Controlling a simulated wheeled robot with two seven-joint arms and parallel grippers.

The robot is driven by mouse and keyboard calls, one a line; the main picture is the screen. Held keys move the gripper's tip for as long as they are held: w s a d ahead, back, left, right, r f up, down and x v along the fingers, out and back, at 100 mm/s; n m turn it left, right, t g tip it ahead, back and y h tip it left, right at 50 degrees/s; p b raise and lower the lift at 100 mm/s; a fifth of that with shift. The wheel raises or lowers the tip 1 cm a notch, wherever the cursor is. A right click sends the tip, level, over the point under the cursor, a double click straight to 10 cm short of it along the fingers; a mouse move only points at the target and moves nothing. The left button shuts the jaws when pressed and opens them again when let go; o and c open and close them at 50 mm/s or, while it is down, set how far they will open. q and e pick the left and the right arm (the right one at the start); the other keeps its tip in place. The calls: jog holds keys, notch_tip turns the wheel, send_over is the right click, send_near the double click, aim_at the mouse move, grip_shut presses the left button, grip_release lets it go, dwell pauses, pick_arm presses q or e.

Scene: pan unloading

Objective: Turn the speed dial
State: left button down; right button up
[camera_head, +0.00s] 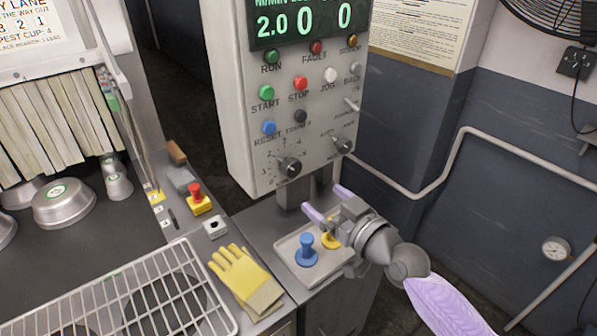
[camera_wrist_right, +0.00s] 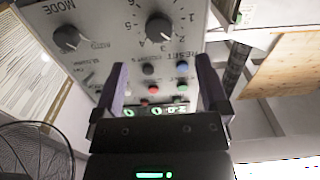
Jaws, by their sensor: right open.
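The speed dial (camera_head: 289,167) is a dark round knob with a numbered scale, low on the left of the grey control panel (camera_head: 319,115). In the right wrist view the dial (camera_wrist_right: 159,27) appears upside down, beyond the fingertips and near the middle of the gap between them. My right gripper (camera_head: 323,201) is open and empty, below and to the right of the dial in the head view, apart from it. Its two pale purple fingers point toward the panel; they also show in the wrist view (camera_wrist_right: 160,70). My left gripper is out of view.
A mode knob (camera_head: 343,145) sits right of the dial, with coloured buttons above. Below my right gripper is a tray (camera_head: 284,246) with blue (camera_head: 306,250) and yellow stamp-like pieces. Yellow gloves (camera_head: 241,272), a red stop button (camera_head: 196,195) and a wire rack (camera_head: 90,302) lie left.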

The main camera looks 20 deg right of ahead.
aim_at(295, 171)
jog(key=x, duration=0.3)
jog(key=b+x, duration=0.1)
jog(key=x, duration=0.5)
jog(key=shift+w+r, duration=0.2)
jog(key=shift+r, duration=0.15)
jog(key=shift+w+a, duration=0.1)
jog(key=shift+w, duration=0.2)
jog(key=c, duration=1.3)
jog(key=shift+o, duration=0.2)
jog(key=shift+m, duration=0.3)
